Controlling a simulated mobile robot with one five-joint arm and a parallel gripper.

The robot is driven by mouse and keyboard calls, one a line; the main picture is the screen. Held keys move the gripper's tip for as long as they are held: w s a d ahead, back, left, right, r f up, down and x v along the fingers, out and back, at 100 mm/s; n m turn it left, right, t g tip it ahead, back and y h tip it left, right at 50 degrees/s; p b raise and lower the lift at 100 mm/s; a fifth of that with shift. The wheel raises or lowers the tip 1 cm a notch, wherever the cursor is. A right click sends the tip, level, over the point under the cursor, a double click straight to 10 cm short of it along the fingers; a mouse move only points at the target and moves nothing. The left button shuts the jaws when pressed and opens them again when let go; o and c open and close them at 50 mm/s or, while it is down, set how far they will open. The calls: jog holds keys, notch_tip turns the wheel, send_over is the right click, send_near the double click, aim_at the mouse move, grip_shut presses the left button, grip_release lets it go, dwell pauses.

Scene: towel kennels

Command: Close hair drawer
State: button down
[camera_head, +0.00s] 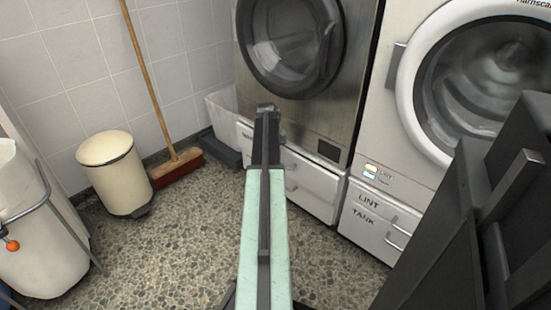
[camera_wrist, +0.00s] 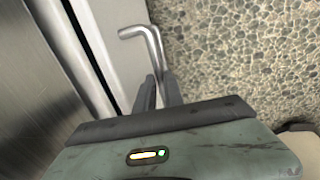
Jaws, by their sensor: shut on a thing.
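White drawer fronts (camera_head: 315,186) sit low under the steel front-loader. My arm covers much of them and their lettering, so I cannot read which is the hair drawer. My gripper (camera_head: 266,112) reaches down in front of them in the head view. In the wrist view, my gripper (camera_wrist: 158,88) is shut on a bent metal bar handle (camera_wrist: 140,32). The handle runs between the fingers, beside a pale drawer front (camera_wrist: 118,50). How far this drawer stands out is hard to tell.
To the right, a white machine has a lower front (camera_head: 378,222) lettered LINT and TANK. A broom (camera_head: 178,165), a cream bin (camera_head: 117,170) and a white hamper (camera_head: 35,235) stand left. An open white box (camera_head: 222,118) is beside the steel machine. Speckled floor between is clear.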

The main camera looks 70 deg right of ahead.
jog(key=shift+d, duration=0.1)
dwell(0.3)
jog(key=shift+s+d, duration=0.2)
jog(key=shift+d, duration=0.4)
jog(key=shift+s+d, duration=0.2)
jog(key=shift+d, duration=0.4)
jog(key=c, duration=1.5)
grip_release()
jog(key=shift+o, duration=0.2)
notch_tip(320, 180, up, 8)
jog(key=a+p, duration=0.1)
jog(key=p, duration=0.6)
jog(key=shift+w+a+f+p, duration=0.15)
jog(key=shift+w+a+p, duration=0.1)
jog(key=shift+p, duration=0.1)
